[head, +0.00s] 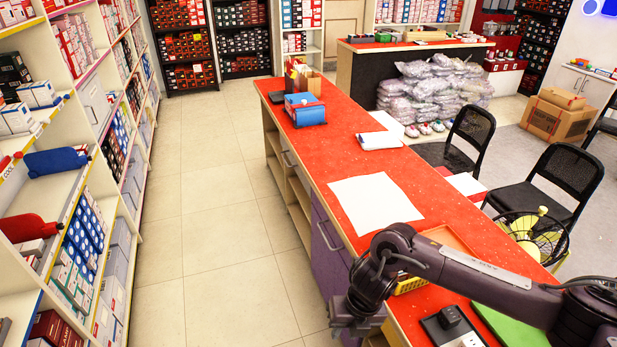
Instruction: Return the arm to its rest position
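My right arm comes in from the lower right and reaches left across the near part of the red counter (385,205). Its dark purple-grey links are bent, with the wrist hanging down past the counter's left edge. My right gripper (350,322) is at the bottom middle, beside the counter's cabinet front and over the aisle side. Its fingers are dark and small here, so I cannot tell whether they are open or shut. I see no object in it. My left arm and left gripper are not in view.
A yellow basket (408,286), an orange tray (448,238), a green board (508,328) and a black device (440,325) lie near my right arm. A fan (532,236) stands at the right. The tiled aisle (215,215) is clear between counter and shelves (110,130).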

